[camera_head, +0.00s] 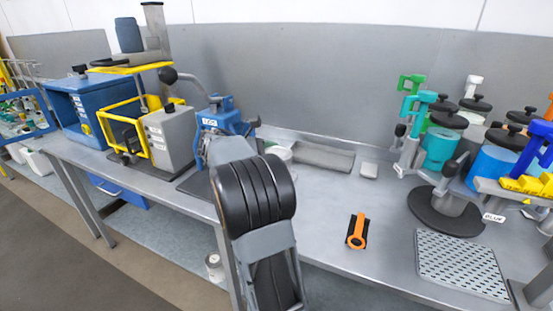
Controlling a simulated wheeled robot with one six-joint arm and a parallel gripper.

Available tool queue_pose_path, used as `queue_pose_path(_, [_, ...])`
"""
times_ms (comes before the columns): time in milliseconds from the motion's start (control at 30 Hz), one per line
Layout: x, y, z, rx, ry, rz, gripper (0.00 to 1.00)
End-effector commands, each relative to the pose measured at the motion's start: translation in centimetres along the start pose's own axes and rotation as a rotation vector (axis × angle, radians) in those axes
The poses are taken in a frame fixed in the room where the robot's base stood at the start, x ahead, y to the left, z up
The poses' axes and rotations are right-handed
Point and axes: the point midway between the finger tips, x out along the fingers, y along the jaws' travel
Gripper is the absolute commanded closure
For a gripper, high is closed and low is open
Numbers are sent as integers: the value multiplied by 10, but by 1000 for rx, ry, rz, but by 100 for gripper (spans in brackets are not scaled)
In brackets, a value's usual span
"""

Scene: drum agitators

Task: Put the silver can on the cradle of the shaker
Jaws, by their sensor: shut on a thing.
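My arm rises from the bottom centre, and its black elbow joint (255,195) covers the middle of the view. My gripper is hidden behind the arm, so its jaws and anything in them do not show. A small pale grey can (214,265) shows low down, left of the arm and below the bench edge. I cannot tell whether it is the silver can. A machine with a yellow open frame (122,122) and a grey control box (168,138) stands on the bench at left. It may be the shaker, but I cannot clearly make out its cradle.
A blue machine (225,122) stands just behind my arm, and a blue cabinet (85,112) is at far left. An orange tool (357,231) lies on the bench. Coloured dispensers and a perforated plate (462,265) fill the right. The bench between is mostly clear.

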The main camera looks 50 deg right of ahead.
Motion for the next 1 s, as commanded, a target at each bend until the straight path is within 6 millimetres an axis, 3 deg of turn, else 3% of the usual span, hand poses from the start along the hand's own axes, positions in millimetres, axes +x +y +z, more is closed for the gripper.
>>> queue_pose_path(367, [-20, 6, 0, -12, -1, 46, 63])
queue_pose_path(567, [-57, 26, -19, -105, -1, 340, 63])
queue_pose_path(767, [-130, 36, -70, -260, -2, 827, 63])
queue_pose_path(900, [-187, 19, -125, -379, -2, 1197, 63])
queue_pose_path(1000, [-214, -1, -159, -438, 0, 1385, 63])
